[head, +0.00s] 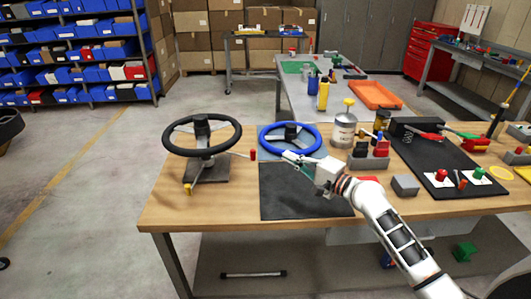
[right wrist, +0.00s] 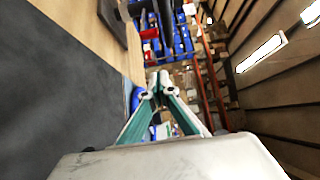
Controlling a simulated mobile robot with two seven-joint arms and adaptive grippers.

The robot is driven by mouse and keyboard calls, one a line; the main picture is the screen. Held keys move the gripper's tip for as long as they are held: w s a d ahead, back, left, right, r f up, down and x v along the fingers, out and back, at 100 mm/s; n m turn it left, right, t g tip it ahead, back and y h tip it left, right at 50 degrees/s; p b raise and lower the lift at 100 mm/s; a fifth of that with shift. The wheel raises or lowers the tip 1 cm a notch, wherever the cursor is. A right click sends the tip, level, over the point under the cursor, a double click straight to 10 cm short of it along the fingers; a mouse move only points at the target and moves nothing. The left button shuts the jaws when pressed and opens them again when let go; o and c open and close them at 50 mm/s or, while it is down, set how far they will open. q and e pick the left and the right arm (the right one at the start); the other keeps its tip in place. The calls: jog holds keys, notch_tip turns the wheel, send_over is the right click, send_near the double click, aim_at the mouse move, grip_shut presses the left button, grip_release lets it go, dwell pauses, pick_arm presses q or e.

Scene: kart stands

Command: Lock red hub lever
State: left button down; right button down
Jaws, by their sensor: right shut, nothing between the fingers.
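A black steering wheel (head: 168,145) stands on a dark stand (head: 210,172) at the left of the wooden bench. A thin lever with a red knob (head: 253,155) sticks out from this stand's hub to the right. My right gripper (head: 286,156) is shut and empty, right of the red knob and apart from it. It is at the near rim of a blue steering wheel (head: 262,140); I cannot tell if they touch. My left gripper is not in view.
A black mat (head: 290,195) lies below my right gripper. A metal can (head: 343,130), a grey block (head: 405,185) and a dark tool mat (head: 430,160) are to the right. A yellow-tipped piece (head: 188,188) is at the black wheel stand's front. The bench's front left corner is clear.

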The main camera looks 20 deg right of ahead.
jog(key=w+a+p, duration=0.2)
jog(key=w+a, duration=0.3)
jog(key=a, duration=0.2)
jog(key=shift+w+a+p, duration=0.2)
jog(key=shift+w+p, duration=0.15)
jog(key=shift+w, duration=0.05)
dwell(0.3)
jog(key=shift+a, duration=0.1)
